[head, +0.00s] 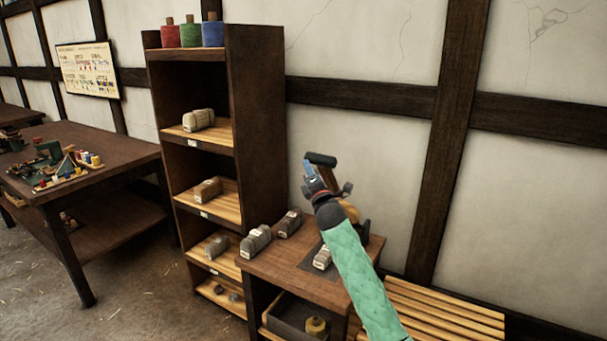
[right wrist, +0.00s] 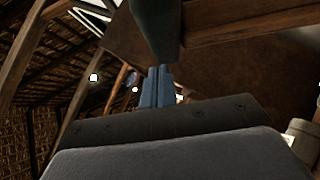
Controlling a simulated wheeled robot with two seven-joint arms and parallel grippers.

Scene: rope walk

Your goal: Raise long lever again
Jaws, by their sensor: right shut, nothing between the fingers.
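The long lever shows in the head view as a wooden bar with a dark green handle (head: 320,159), standing up above the small table and partly hidden behind my right arm. My right gripper (head: 309,168) has its blue fingers shut and empty, just left of and a little below the handle in the picture. In the right wrist view the handle (right wrist: 155,28) hangs into the top of the picture, in line with the shut fingertips (right wrist: 155,72). I cannot tell whether they touch. The lever's base is largely hidden by my arm. My left gripper is not in view.
The small table (head: 282,266) carries several wrapped bundles (head: 256,241). A tall shelf (head: 258,120) with bundles and three coloured spools stands left of it. A slatted bench (head: 440,312) is at the right, and a cluttered workbench (head: 115,155) at the far left. The wall is close behind.

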